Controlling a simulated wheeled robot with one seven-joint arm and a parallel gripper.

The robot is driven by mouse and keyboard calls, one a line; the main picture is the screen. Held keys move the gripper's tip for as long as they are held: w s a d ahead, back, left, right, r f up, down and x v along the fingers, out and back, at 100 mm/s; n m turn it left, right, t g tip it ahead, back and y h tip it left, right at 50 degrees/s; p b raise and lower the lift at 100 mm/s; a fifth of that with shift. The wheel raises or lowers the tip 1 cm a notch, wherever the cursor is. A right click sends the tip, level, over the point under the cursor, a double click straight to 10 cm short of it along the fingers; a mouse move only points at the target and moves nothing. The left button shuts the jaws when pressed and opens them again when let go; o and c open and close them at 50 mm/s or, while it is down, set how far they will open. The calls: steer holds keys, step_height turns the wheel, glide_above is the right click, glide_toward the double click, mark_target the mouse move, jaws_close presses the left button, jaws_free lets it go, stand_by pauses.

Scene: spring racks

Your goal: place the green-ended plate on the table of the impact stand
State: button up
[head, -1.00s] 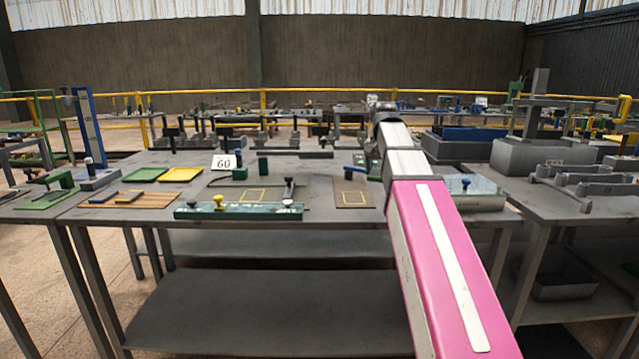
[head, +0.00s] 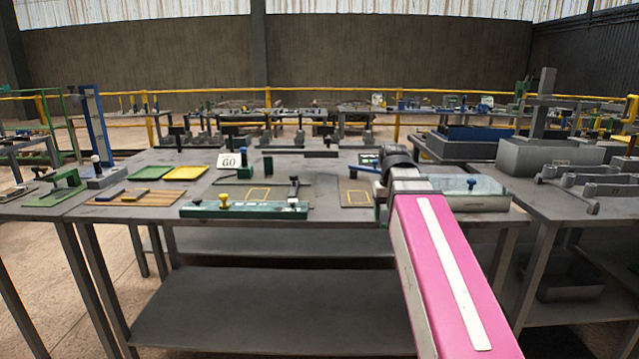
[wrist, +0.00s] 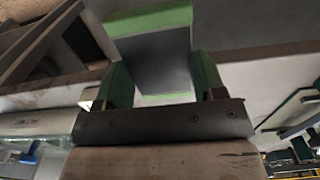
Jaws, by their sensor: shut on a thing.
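My gripper (wrist: 162,82) is shut on the green-ended plate (wrist: 160,62) in the wrist view. The plate is dark grey with a green band at its far end and a thin green edge near the jaws. In the head view my wrist is over the right part of the middle table, and the fingers and plate cannot be made out clearly. Which fixture is the impact stand is not certain. A grey block with an upright column (head: 548,152) stands at the right, and a tall blue post with white marks (head: 94,125) at the left.
The middle table (head: 330,218) holds a long green bar fixture (head: 245,209), a yellow tray (head: 185,174), a green tray (head: 151,173), a sign (head: 229,161) and a yellow-marked board (head: 356,197). A pale box (head: 470,192) is beside my arm. The lower shelf (head: 270,310) is bare.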

steer(key=w+d+r+m, duration=0.2)
steer(key=w+d+r, duration=0.1)
steer(key=w, duration=0.4)
steer(key=w+d+r+m, duration=0.3)
steer(key=w, duration=0.5)
steer(key=w+f, duration=0.1)
steer(key=w, duration=0.2)
steer(key=w+f, duration=0.2)
steer(key=w, duration=0.1)
steer(key=w+f, duration=0.2)
steer(key=w, duration=0.1)
steer(key=shift+w+a+f, duration=0.1)
steer(key=shift+w+a, duration=0.05)
steer(key=shift+n, duration=0.3)
steer(key=w+f, duration=0.1)
steer(key=w, duration=0.1)
steer(key=w+f, duration=0.2)
steer(key=shift+f, duration=0.15)
steer(key=o, duration=1.2)
steer(key=shift+o, duration=0.2)
